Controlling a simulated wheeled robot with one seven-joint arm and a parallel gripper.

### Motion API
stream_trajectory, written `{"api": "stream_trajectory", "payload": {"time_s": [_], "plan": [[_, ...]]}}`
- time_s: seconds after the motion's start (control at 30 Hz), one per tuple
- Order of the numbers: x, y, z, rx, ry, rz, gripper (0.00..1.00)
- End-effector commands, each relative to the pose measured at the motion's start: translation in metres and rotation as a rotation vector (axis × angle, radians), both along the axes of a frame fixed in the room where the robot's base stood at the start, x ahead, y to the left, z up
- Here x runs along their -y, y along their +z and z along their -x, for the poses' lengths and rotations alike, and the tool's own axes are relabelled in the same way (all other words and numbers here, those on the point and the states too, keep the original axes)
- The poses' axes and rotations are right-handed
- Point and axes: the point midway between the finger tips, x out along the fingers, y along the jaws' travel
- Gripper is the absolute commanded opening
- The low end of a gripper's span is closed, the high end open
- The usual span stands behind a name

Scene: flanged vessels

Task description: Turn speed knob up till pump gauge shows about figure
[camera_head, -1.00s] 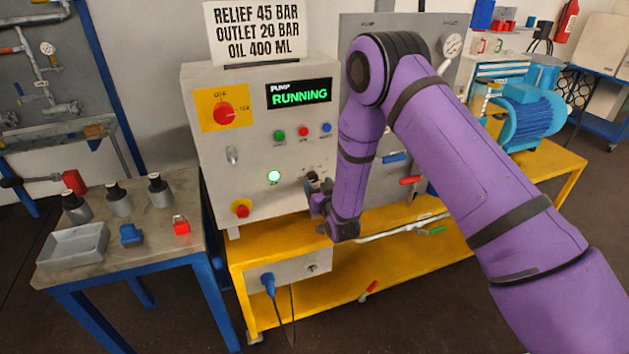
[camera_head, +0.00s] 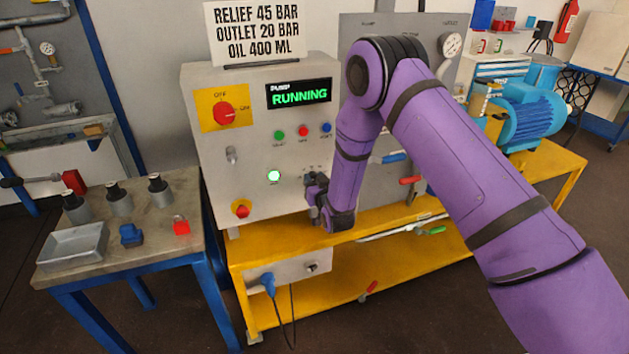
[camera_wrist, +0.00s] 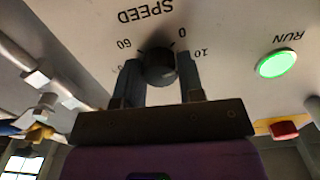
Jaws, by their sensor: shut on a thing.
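The dark round speed knob (camera_wrist: 160,66) sits on the pale control panel under the word SPEED in the wrist view, where the picture is upside down. The figures 0, 10 and 60 show around it; its pointer cannot be made out. My gripper (camera_wrist: 161,72) has a finger on each side of the knob and is shut on it. In the head view my gripper (camera_head: 316,190) is at the panel's lower right and hides the knob. A label at the grey board's upper left looks like PUMP; my arm hides any gauge below it.
The panel's display (camera_head: 299,93) reads RUNNING. The green run light (camera_wrist: 279,63) is lit. A round outlet gauge (camera_head: 452,45) is on the grey board; its reading is too small to tell. A red emergency button (camera_head: 241,209) is at the panel's lower left.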

Motion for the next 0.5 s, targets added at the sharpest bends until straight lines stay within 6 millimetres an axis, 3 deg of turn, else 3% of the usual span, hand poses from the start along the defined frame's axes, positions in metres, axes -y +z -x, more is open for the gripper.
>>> {"api": "stream_trajectory", "payload": {"time_s": [0.27, 0.5], "plan": [[0.0008, 0.0001, -0.0001, -0.019, -0.002, -0.070, 0.12], [0.0019, -0.0001, -0.0004, -0.063, -0.003, -0.237, 0.12]]}}
